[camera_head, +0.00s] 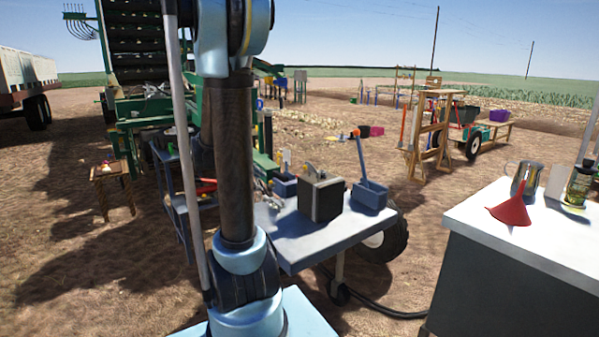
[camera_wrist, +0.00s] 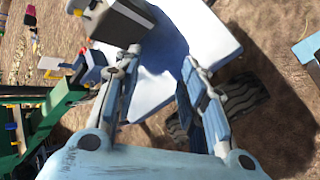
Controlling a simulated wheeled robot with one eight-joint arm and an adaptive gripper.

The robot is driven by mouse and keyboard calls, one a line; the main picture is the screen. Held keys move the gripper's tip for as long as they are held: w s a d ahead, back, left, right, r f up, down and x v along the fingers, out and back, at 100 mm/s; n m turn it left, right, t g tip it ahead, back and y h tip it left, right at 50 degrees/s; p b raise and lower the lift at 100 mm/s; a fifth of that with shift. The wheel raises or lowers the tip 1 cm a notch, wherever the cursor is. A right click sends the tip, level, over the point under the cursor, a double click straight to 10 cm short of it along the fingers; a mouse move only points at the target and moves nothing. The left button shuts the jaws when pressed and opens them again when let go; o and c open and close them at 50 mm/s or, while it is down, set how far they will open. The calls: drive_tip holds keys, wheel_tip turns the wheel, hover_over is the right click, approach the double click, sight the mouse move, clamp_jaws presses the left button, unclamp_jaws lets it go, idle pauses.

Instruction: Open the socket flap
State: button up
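I cannot make out a socket flap for certain in either view. A dark box with pale edges (camera_head: 322,197) stands upright on the grey-white cart table (camera_head: 300,241), and a small yellow part shows at its top. In the wrist view the box (camera_wrist: 122,22) is at the top, just beyond the left finger. My gripper (camera_wrist: 162,57) is open and empty, its two fingers well apart over the white table top. My gripper does not show in the head view, where my arm stands in front of the cart's left part.
A blue bin with a handle (camera_head: 369,194) stands right of the box. The cart has a black wheel (camera_head: 392,238). A white-topped counter (camera_head: 535,232) with a red funnel (camera_head: 512,208) and metal jug (camera_head: 527,178) is at right. Green machinery (camera_head: 130,120) stands at left.

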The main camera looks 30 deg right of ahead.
drive_tip(key=w+d+f+n+g+h, duration=0.1)
drive_tip(key=w+d+f+n+h, duration=0.3)
drive_tip(key=w+d, duration=0.4)
drive_tip(key=w+d+f+n+h, duration=0.35)
drive_tip(key=w+d+h, duration=0.2)
drive_tip(key=w, duration=0.45)
drive_tip(key=d, duration=1.7)
drive_tip(key=shift+d+r+y, duration=0.2)
drive_tip(key=shift+d+y, duration=0.1)
drive_tip(key=shift+y, duration=0.05)
clamp_jaws()
